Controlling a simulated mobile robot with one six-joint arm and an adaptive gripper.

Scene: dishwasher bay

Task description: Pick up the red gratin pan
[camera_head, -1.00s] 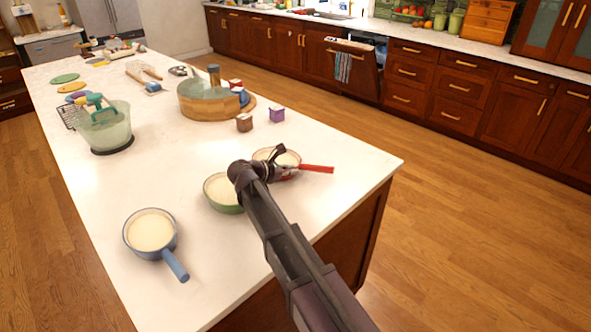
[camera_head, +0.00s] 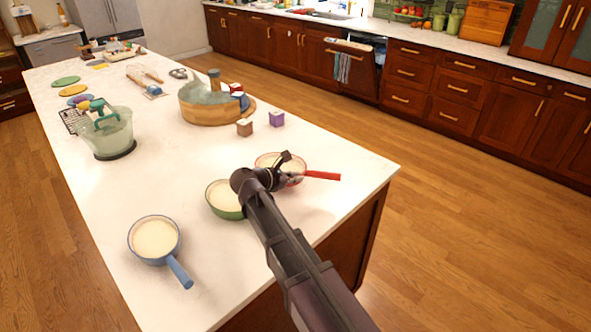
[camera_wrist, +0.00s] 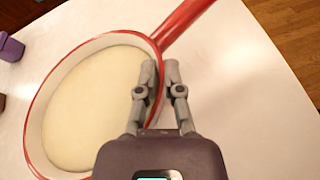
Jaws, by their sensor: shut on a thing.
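The red gratin pan (camera_head: 320,175) is on the white island near its right corner, partly hidden behind my arm in the head view. In the wrist view the pan (camera_wrist: 34,118) shows a red rim, a cream inside and a red handle running to the upper right. My gripper (camera_wrist: 162,75) is shut on the pan's rim close to the handle, one finger inside the wall and one outside. In the head view my gripper (camera_head: 290,178) is over the pan's near side. I cannot tell whether the pan touches the counter.
A green pan (camera_head: 222,207) is close to the left of my arm, and a blue pan (camera_head: 155,240) is farther left. Small boxes (camera_head: 276,119), a round wooden-based container (camera_head: 215,112) and a clear bowl (camera_head: 107,135) stand farther back. The counter's right edge is near.

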